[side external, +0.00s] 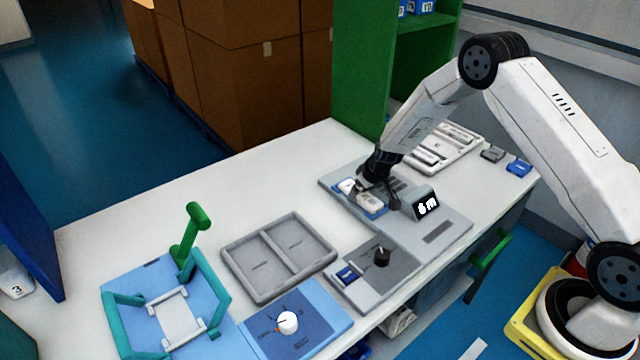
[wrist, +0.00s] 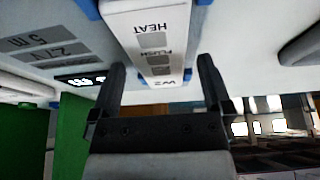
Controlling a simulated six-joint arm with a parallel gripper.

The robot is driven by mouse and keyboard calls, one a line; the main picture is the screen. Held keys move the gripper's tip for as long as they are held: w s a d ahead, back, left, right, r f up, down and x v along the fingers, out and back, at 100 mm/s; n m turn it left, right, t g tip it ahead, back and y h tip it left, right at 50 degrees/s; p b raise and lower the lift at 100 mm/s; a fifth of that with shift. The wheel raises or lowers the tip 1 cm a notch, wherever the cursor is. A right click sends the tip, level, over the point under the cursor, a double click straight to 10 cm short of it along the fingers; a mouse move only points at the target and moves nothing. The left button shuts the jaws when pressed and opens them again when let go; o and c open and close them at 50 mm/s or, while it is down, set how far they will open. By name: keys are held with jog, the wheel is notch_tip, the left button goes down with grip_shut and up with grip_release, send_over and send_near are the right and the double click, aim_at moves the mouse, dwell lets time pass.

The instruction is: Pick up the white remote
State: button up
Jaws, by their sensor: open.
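The white remote (wrist: 152,38), with grey buttons and the labels HEAT and FLUSH, lies between my gripper's two fingers in the wrist view. In the side external view the white remote (side external: 347,186) shows partly at a blue holder (side external: 372,208) on a grey test plate; my gripper hides some of it. My gripper (side external: 379,190) points down over the holder. In the wrist view my gripper (wrist: 160,66) is open, with one dark finger on each side of the remote's near end. Whether either finger touches the remote I cannot tell.
A small display block (side external: 426,204) stands just right of my gripper. A white tray (side external: 462,137) lies behind it. A grey two-part tray (side external: 278,256), a knob panel (side external: 381,257) and a blue fixture with green clamps (side external: 140,291) are nearer. The white table (side external: 210,190) is clear at back left.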

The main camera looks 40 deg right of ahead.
jog(key=shift+w+f, duration=0.1)
jog(key=shift+f, duration=0.25)
jog(key=shift+c, duration=0.2)
jog(key=c, duration=1.3)
jog(key=shift+r, duration=0.2)
jog(key=shift+r, duration=0.8)
jog(key=v, duration=0.2)
jog(key=s+v, duration=0.1)
jog(key=v, duration=0.5)
jog(key=shift+s+a+f, duration=0.2)
jog(key=shift+a+f, duration=0.1)
jog(key=shift+f, duration=0.05)
jog(key=s+r, duration=0.1)
jog(key=s, duration=0.2)
jog(key=s+a+r, duration=0.1)
jog(key=s+r, duration=0.1)
jog(key=s, duration=0.1)
jog(key=s+r, duration=0.1)
jog(key=s, duration=0.2)
jog(key=shift+s+a+r, duration=0.2)
jog(key=shift+s, duration=0.05)
